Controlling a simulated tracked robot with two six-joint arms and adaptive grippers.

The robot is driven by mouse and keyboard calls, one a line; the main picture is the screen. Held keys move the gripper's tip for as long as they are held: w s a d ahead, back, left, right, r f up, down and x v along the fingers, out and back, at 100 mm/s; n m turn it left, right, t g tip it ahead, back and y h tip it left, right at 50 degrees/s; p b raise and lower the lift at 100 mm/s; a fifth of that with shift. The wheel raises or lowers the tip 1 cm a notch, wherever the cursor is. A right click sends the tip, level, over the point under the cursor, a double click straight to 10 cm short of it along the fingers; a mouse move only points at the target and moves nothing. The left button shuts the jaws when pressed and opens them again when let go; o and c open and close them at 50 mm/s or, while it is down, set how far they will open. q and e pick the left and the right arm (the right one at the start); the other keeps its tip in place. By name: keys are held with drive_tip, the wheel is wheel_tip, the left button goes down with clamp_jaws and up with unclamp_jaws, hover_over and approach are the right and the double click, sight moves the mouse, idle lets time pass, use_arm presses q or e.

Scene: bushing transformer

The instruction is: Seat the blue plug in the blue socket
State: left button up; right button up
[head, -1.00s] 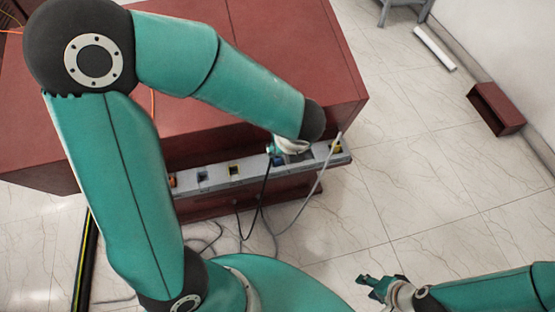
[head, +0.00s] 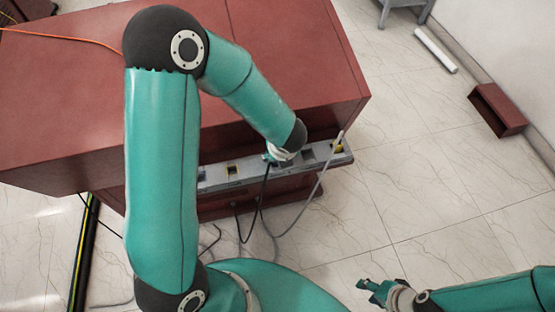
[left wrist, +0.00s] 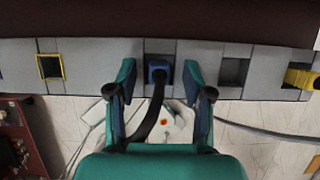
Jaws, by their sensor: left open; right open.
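In the left wrist view the blue plug (left wrist: 158,70), with a black cable curving down from it, sits at an opening in the grey socket strip. The blue socket is mostly hidden behind the plug, and I cannot tell how deep the plug is. My left gripper (left wrist: 158,82) is open, one finger on each side of the plug, with gaps on both sides. In the head view my left gripper (head: 274,156) is at the strip's front, partly hidden by its own wrist. My right gripper (head: 378,291) is open and empty above the floor at lower right.
The grey strip (head: 214,178) runs along the dark red cabinet (head: 290,60). A yellow plug (left wrist: 302,78) sits at right with a pale cable (head: 318,185). A yellow-rimmed socket (left wrist: 49,67) and a grey socket (left wrist: 234,71) look empty.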

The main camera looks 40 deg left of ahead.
use_arm(q)
drive_tip(key=shift+c, duration=0.3)
clamp_jaws()
drive_tip(key=shift+r, duration=0.1)
